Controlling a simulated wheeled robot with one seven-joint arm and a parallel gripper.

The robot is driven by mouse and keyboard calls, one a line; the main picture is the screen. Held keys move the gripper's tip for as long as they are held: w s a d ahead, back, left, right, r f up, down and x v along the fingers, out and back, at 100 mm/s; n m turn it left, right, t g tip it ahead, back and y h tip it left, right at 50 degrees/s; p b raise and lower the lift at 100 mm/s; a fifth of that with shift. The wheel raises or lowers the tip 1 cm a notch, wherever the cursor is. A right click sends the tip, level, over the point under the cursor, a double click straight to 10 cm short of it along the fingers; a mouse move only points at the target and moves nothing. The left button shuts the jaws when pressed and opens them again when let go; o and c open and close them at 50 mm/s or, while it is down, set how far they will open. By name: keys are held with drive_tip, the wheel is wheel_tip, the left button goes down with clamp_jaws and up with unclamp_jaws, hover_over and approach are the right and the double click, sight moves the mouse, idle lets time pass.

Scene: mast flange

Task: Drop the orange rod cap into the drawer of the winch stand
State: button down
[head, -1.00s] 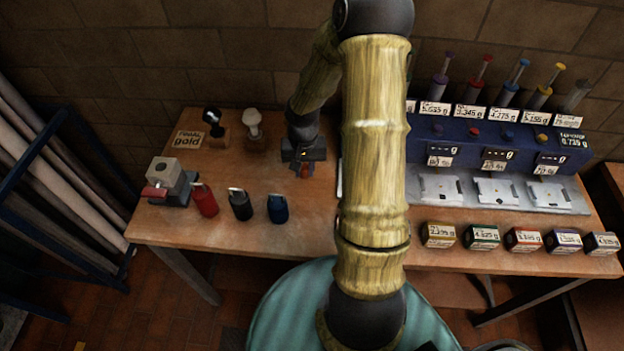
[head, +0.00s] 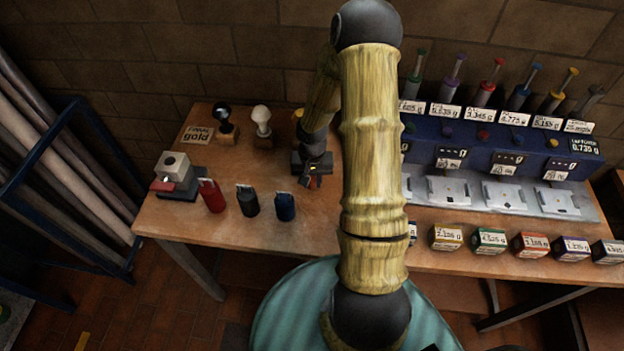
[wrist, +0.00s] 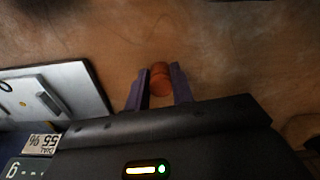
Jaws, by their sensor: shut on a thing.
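My gripper (wrist: 160,86) is shut on the orange rod cap (wrist: 160,74), a small rounded piece between the two dark purple fingers in the wrist view. In the head view, my gripper (head: 313,181) hangs over the middle of the wooden bench, to the right of the blue canister. The cap cannot be made out there. I cannot identify the winch stand or its drawer in either view. My arm hides part of the bench.
On the bench (head: 165,222) stand a grey block device (head: 174,163), red (head: 212,196), dark (head: 247,202) and blue (head: 285,206) canisters, and two knobs on wooden bases. A blue dispenser (head: 478,145) with white plates fills the right. Several small labelled boxes line the front edge.

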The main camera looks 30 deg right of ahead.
sight(312, 180)
drive_tip(key=shift+f, duration=0.15)
drive_tip(key=c, duration=1.2)
unclamp_jaws()
drive_tip(key=shift+w, duration=0.1)
drive_tip(key=shift+s+r, duration=0.2)
drive_tip(key=shift+r, duration=0.25)
wheel_tip(312, 180, up, 12)
drive_tip(key=shift+f, duration=0.25)
drive_tip(key=shift+w, duration=0.1)
